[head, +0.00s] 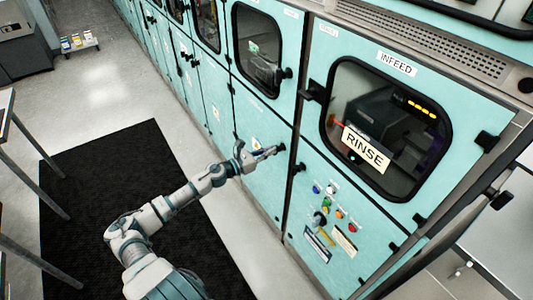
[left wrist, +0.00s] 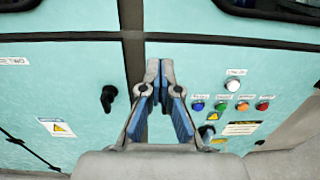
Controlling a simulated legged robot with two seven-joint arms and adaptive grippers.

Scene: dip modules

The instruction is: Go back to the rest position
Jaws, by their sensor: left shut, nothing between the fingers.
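My left gripper (head: 268,152) is shut and empty, held out in front of the teal cabinet wall (head: 262,195), beside the seam left of the infeed module. I cannot tell the exact gap between fingertips and cabinet. My left arm reaches in from the bottom of the head view. My right gripper does not show.
The infeed door (head: 388,125) has a window and a RINSE sign (head: 366,149). Colored buttons (head: 330,205) sit below it. A black mat (head: 100,190) covers the floor on the left, with table legs (head: 35,205) at the left edge.

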